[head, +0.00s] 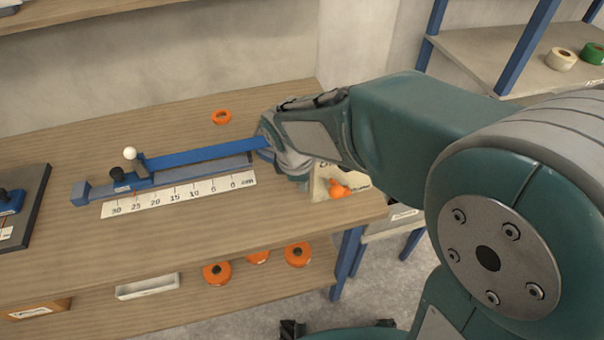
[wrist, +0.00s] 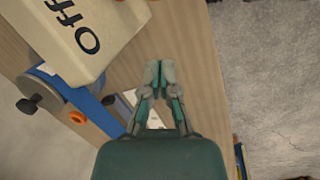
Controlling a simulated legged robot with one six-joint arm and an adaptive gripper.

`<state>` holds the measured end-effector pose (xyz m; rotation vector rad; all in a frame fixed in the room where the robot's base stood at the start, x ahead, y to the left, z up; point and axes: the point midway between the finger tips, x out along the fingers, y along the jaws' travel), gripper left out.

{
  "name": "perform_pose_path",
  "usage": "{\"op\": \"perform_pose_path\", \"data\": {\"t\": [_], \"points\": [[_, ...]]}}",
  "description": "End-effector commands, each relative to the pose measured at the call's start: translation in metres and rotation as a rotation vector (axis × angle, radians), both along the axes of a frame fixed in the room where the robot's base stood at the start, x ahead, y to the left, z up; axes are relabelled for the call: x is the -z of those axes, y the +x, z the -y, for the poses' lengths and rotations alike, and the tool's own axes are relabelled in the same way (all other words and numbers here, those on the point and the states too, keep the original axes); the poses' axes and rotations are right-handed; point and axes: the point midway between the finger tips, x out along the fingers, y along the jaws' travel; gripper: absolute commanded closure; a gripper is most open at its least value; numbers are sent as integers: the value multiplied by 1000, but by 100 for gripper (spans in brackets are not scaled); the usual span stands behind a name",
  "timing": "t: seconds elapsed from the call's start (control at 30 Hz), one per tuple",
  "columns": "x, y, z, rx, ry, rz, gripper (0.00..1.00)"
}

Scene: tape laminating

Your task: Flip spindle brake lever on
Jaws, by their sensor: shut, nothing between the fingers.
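The cream housing (head: 320,184) stands at the right end of the blue rail, partly hidden behind my arm. An orange lever-like part (head: 339,189) sticks out at its front, low down. In the wrist view the housing (wrist: 88,28) fills the upper left, with "OFF" printed on its face; the orange part cannot be clearly made out there. My gripper (wrist: 158,72) is shut and empty, over the wood tabletop and apart from the housing, below and right of it in the picture. In the head view my forearm hides the fingertips.
The blue rail (head: 205,153) runs left from the housing, with a white-knobbed slider (head: 130,154) and a ruler (head: 180,194) along its front. An orange ring (head: 222,117) lies behind it. A black knob (wrist: 27,105) shows beside the housing. The table's front strip is clear.

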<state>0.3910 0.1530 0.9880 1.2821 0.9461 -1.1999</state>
Motion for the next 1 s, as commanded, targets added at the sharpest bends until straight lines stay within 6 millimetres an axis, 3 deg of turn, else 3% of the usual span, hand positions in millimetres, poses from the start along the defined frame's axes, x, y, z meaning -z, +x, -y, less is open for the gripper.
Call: {"op": "perform_pose_path", "data": {"t": [0.3, 0.6, 1.0], "points": [[49, 8, 5, 1, -3, -3, 100], [31, 3, 37, 5, 2, 2, 100], [30, 2, 40, 1, 0, 1, 100]]}}
